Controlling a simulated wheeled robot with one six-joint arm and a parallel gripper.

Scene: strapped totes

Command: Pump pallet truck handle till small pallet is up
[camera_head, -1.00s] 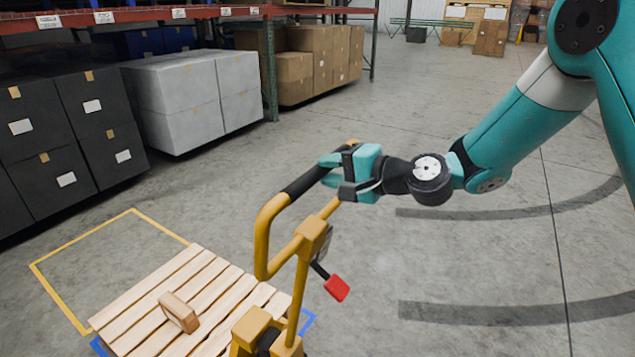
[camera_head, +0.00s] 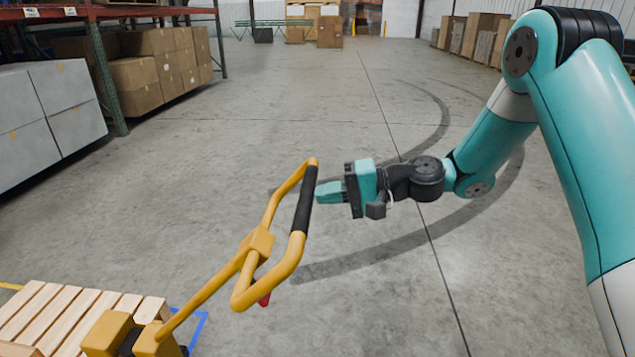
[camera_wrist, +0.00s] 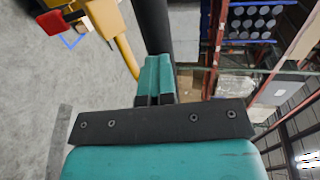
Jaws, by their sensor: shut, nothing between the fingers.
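The yellow pallet truck handle (camera_head: 268,243) is a loop with a black grip (camera_head: 305,200), tilted over to the right from the truck's yellow base (camera_head: 110,332). My gripper (camera_head: 320,192) is shut and empty, with its fingertips right beside the black grip. In the wrist view the shut fingers (camera_wrist: 154,72) point at the black grip (camera_wrist: 152,25); I cannot tell whether they touch it. The small wooden pallet (camera_head: 65,312) is partly in view at lower left, and its height above the floor is unclear. A red lever (camera_wrist: 42,22) shows on the handle.
Blue tape (camera_head: 196,328) marks the floor by the pallet. Grey boxes (camera_head: 40,120) and shelving with brown cartons (camera_head: 150,70) stand at left. The concrete floor (camera_head: 360,290) in the middle and right is open.

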